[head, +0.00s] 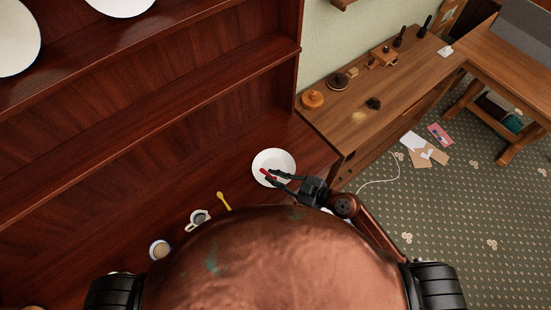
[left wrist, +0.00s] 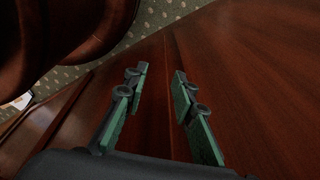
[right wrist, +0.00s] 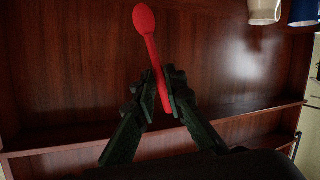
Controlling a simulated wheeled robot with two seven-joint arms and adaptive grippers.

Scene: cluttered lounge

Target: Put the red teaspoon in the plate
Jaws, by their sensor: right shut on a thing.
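The white round plate (head: 283,160) lies on the dark red-brown wooden surface, near the middle of the head view. My right gripper (head: 269,176) reaches over the plate from the right and is shut on the red teaspoon (head: 264,171). In the right wrist view the teaspoon (right wrist: 145,20) has its bowl pointing up and away from the fingers, with the handle pinched between them. Whether the spoon touches the plate cannot be told. My left gripper (left wrist: 160,72) shows only in the left wrist view, its fingers apart and empty near dark wood.
The wooden shelving (head: 150,120) rises behind. A side table (head: 372,105) with small items stands right. My copper-coloured body hides the near surface.

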